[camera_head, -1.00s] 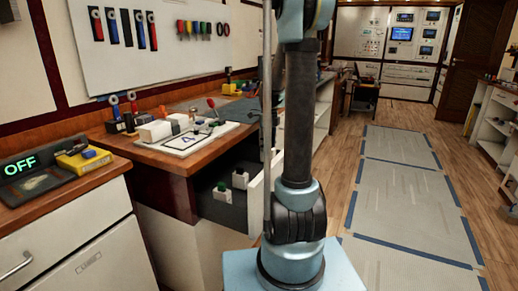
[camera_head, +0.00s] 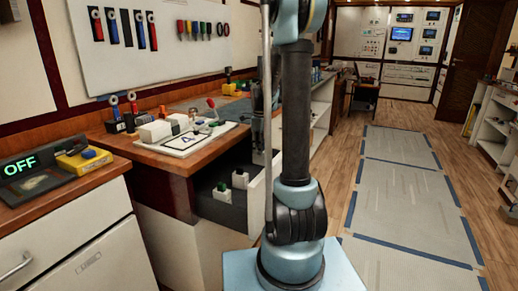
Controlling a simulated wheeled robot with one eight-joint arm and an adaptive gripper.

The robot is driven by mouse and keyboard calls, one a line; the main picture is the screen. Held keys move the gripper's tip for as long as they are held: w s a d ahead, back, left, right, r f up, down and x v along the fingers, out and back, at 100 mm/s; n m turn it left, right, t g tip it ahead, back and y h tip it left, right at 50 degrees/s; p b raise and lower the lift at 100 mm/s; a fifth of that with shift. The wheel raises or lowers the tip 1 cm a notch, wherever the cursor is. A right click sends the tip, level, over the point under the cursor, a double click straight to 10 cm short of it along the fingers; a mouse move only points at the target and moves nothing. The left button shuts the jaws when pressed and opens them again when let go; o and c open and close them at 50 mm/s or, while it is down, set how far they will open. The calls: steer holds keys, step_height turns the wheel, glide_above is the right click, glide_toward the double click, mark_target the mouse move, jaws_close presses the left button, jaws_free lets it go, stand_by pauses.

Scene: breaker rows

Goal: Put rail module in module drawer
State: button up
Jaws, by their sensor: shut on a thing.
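The module drawer (camera_head: 262,198) is pulled out from under the wooden counter, its dark inside showing. My gripper (camera_head: 258,125) shows only partly as a dark shape at the left edge of my arm, above the drawer's far end. It is shut, but my arm hides much of it, and the rail module in it cannot be made out.
A white board (camera_head: 184,146) with a dark-outlined marking and small parts lies on the counter. A yellow device (camera_head: 83,158) and a panel reading OFF (camera_head: 22,166) are at left.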

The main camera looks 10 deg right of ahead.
steer(key=shift+f, duration=0.4)
steer(key=o, duration=1.1)
steer(key=shift+r, duration=0.15)
step_height(320, 180, up, 13)
steer(key=shift+s, duration=0.1)
